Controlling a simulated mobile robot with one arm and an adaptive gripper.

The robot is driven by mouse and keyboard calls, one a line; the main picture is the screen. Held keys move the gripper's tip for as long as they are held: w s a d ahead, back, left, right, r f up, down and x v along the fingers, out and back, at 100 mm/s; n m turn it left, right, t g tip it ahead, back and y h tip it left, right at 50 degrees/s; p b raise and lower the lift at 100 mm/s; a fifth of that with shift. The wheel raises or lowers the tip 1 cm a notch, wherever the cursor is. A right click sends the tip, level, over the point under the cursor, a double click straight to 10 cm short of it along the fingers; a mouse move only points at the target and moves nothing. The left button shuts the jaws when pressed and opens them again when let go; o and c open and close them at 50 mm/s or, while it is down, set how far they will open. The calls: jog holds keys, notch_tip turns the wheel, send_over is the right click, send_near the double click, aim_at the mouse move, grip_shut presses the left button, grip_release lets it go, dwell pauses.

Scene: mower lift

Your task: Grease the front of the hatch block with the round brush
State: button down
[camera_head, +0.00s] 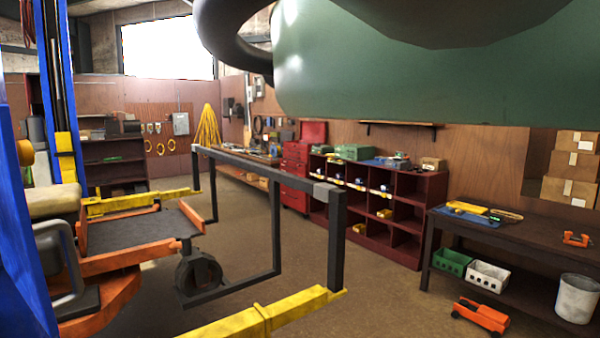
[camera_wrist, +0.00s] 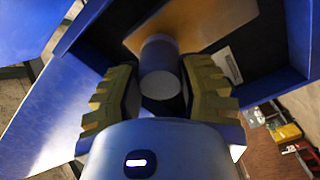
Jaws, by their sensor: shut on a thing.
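In the wrist view my gripper (camera_wrist: 161,92) has its two ridged, yellowish fingers shut on a grey round cylinder, which I take to be the round brush (camera_wrist: 160,60). Its flat near end faces the camera; its far end points toward a tan-orange block or panel (camera_wrist: 205,20) inside a blue housing. This may be the hatch block, but I cannot tell for certain. Whether the brush's far end touches it is hidden. The head view shows neither my gripper nor the brush.
In the head view a yellow and black lift frame (camera_head: 335,240) stands ahead. A dark workbench (camera_head: 500,236) is at right; brown floor between is open.

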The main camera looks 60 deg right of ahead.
notch_tip(320, 180, down, 11)
jog(key=b, duration=0.8)
jog(key=shift+d+f+b, duration=0.15)
jog(key=shift+f+b, duration=0.05)
jog(key=shift+b, duration=0.15)
dwell(0.4)
jog(key=b+v, duration=0.1)
jog(key=v, duration=0.5)
dwell(0.4)
jog(key=shift+s+r, duration=0.1)
jog(key=shift+r, duration=0.05)
jog(key=v, duration=0.3)
jog(key=shift+b, duration=0.35)
dwell(0.6)
